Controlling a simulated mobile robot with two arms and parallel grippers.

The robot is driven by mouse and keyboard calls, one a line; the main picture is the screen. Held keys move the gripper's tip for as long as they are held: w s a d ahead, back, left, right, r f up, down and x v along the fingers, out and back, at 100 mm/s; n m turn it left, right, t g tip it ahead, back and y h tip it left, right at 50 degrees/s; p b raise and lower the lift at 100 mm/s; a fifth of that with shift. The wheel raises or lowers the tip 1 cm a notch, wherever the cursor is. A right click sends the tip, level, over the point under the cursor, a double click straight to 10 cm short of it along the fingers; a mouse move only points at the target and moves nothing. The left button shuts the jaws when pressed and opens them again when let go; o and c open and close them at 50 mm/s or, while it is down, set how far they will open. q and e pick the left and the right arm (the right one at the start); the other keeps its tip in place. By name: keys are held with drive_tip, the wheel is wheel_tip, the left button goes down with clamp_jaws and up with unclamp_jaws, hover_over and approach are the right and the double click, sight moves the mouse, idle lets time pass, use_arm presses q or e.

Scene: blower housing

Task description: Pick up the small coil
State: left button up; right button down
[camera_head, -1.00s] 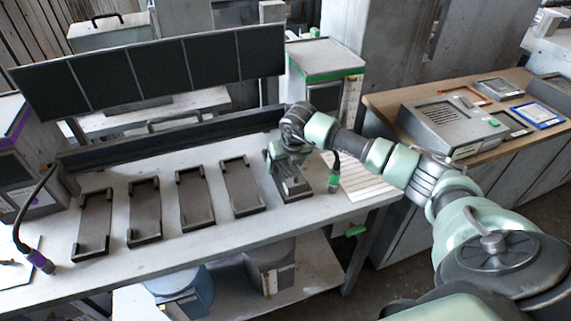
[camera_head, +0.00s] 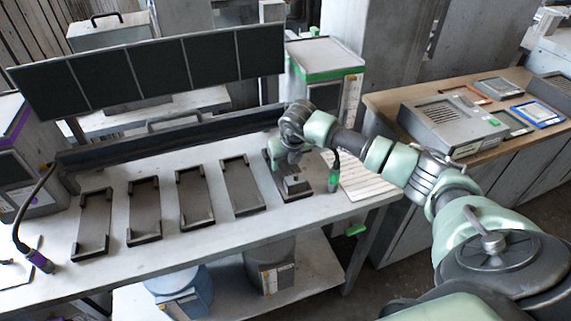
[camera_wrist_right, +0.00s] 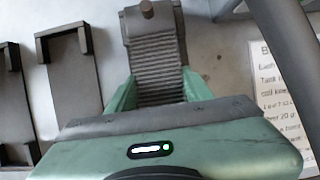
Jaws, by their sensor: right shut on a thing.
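The small coil (camera_wrist_right: 158,65), a grey ribbed block with a brown peg at its far end, sits between the two green fingers of my right gripper (camera_wrist_right: 150,95) in the right wrist view. The fingers are shut on its sides. In the head view, my right gripper (camera_head: 284,172) is over the rightmost dark tray (camera_head: 298,197) on the light bench, and partly hides the coil (camera_head: 293,184). I cannot tell whether the coil touches the tray. My left gripper is not in view.
Several empty dark trays (camera_head: 145,210) stand in a row to the left. A green-tipped cable (camera_head: 333,180) and a printed sheet (camera_head: 365,180) are just right of the gripper. A row of dark panels (camera_head: 150,68) stands behind. The bench's front strip is clear.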

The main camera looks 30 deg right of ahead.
wheel_tip(320, 180, up, 24)
drive_tip(key=shift+f+b, duration=0.25)
drive_tip(key=shift+b, duration=0.05)
idle(0.4)
